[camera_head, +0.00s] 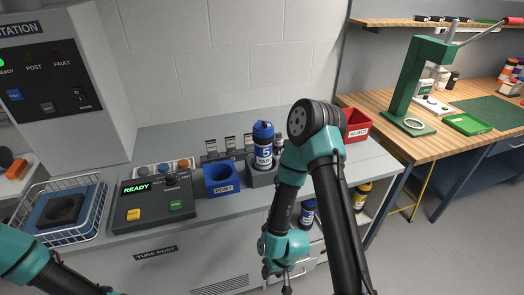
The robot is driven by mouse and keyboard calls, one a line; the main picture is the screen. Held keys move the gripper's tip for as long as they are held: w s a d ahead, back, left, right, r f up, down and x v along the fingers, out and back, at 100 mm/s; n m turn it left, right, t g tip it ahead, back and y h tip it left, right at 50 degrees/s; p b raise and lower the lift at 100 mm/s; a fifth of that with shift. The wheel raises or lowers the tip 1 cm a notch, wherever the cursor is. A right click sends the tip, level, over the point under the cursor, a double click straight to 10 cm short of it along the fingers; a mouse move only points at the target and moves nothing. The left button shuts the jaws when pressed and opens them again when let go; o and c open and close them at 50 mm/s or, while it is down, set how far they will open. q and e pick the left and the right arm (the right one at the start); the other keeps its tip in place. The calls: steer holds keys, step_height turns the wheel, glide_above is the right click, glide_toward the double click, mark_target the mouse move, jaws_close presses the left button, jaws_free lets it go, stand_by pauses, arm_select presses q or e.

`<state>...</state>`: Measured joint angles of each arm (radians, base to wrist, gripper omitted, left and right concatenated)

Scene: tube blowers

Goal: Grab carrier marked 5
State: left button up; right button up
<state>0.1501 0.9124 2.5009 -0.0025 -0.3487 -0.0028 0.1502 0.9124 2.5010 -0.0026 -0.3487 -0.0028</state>
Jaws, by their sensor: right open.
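The carrier marked 5 (263,148) is a canister with a blue cap and a white label band with a blue 5. It stands upright on a grey block (258,178) on the grey bench, just right of the blue PORT box (221,180). My right gripper (287,288) is low at the bottom edge, in front of the bench and apart from the carrier. It is open, and its fingers are small and partly cut off. My left arm shows at the bottom left; its gripper is outside the picture.
A control box (152,203) reads READY. A wire basket (60,208) stands at the left. A red REJECT bin (356,126) is behind my right arm. Blue (307,213) and yellow (361,196) canisters sit lower. A wooden table (400,143) with a green press is at right.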

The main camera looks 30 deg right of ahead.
arm_select(q)
steer(key=shift+o, duration=0.2)
steer(key=o, duration=1)
